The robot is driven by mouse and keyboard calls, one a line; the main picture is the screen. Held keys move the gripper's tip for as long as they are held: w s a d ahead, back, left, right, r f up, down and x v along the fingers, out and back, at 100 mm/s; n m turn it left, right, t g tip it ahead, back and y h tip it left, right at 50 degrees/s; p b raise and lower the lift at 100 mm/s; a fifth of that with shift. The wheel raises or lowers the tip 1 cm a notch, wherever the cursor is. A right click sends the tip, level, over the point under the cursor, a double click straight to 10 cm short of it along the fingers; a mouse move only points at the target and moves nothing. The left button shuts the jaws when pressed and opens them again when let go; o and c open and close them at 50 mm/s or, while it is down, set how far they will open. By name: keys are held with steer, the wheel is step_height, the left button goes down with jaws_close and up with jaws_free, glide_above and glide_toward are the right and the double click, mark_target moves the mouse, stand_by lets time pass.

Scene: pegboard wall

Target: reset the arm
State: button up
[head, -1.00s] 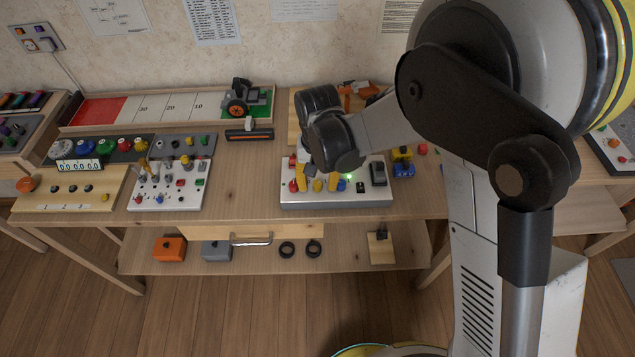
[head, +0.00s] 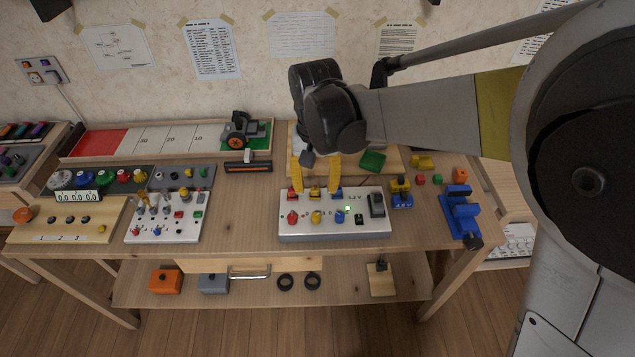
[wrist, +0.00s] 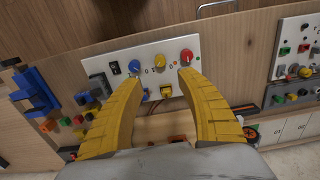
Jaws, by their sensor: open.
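My gripper (head: 316,177) has two yellow fingers pointing down, above the back edge of the white control box (head: 330,226) on the table. The fingertips look apart from the box in the head view. My arm reaches in from the right, bent near the wrist.
A white panel with switches (head: 163,217) stands left of the box. A blue clamp-like part (head: 460,211) and small coloured blocks lie to the right. A wooden board with a green piece (head: 373,160) is behind. Bare table lies between panel and box.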

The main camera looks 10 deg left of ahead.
stand_by(0.3)
steer(key=s+d+r+m+t+y, duration=0.1)
steer(key=d+r, duration=0.3)
steer(key=d, duration=0.3)
steer(key=s+d+r+t, duration=0.1)
steer(key=d+r+t, duration=0.1)
steer(key=d+r, duration=0.35)
steer(key=s+d+t, duration=0.2)
steer(key=s+d, duration=0.3)
steer(key=d, duration=0.3)
steer(key=s+d+m+t+h, duration=0.1)
steer(key=s+d, duration=0.3)
steer(key=d, duration=0.4)
steer(key=shift+s+d+f+m+t, duration=0.3)
steer(key=shift+s+d+t, duration=0.1)
steer(key=shift+t, duration=0.1)
steer(key=shift+r, duration=0.1)
